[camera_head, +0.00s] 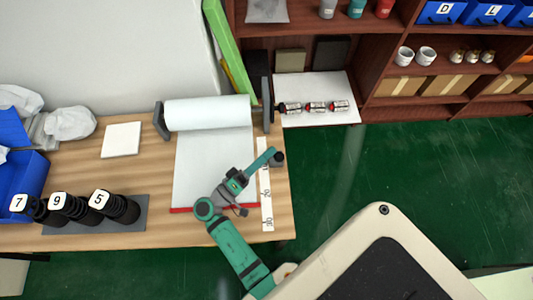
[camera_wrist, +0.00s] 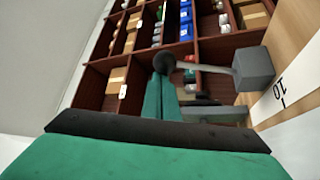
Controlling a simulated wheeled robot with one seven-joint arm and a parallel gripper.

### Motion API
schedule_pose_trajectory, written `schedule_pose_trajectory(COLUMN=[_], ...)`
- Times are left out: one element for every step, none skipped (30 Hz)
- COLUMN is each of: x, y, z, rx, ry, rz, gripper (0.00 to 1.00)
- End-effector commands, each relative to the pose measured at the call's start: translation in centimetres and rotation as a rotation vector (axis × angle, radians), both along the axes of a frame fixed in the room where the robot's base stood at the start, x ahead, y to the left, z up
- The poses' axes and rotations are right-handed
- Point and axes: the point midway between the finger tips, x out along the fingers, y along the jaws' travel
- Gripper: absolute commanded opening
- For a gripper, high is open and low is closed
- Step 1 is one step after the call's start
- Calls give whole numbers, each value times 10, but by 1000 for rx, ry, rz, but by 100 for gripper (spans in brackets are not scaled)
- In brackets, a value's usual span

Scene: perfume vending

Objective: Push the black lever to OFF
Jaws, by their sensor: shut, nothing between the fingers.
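The lever shows in the wrist view as a dark ball knob (camera_wrist: 164,61) on a thin grey rod (camera_wrist: 207,68). The rod leads right to a grey block (camera_wrist: 254,68) beside the numbered strip. My gripper's green fingers (camera_wrist: 160,82) are shut together and empty, with their tips right by the knob. I cannot tell whether they touch it. In the head view, my gripper (camera_head: 271,153) reaches over the right edge of the table, and a dark round part (camera_head: 279,159) shows beside its tip. No OFF marking is readable.
The wooden table (camera_head: 145,180) holds a paper roll (camera_head: 207,112), a white numbered strip (camera_head: 266,185), and black cylinders tagged 7, 9 and 5 (camera_head: 118,207). A shelf (camera_head: 380,60) with bins and cups stands at the back. Green floor (camera_head: 420,160) lies open to the right.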

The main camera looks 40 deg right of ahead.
Motion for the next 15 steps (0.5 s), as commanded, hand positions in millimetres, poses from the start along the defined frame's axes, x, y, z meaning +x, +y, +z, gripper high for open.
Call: schedule_pose_trajectory(x=[-4, -4, -4, -4, -4, -4, -3, -3, -3, -3, -3, -3, -2, -2, -2], y=[-1, -1, -1, 0, 2, 4, 7, 11, 16, 21, 26, 33, 39, 45, 53], z=[-3, -3, -3, -3, -4, -5, -6, -7, -8, -10, -11, -13, -15, -16, -18], rx=[3, 3, 3, 3, 3, 3, 3, 3, 4, 3, 3, 3, 3, 3, 2], ry=[3, 3, 3, 3, 3, 5, 5, 5, 5, 6, 6, 6, 5, 5, 4], rz=[-10, -10, -10, -10, -10, -9, -8, -7, -7, -5, -5, -4, -4, -1, -1], gripper=[0, 0, 0, 0, 0, 0, 0, 0, 0, 0, 0, 0, 0, 0, 0])
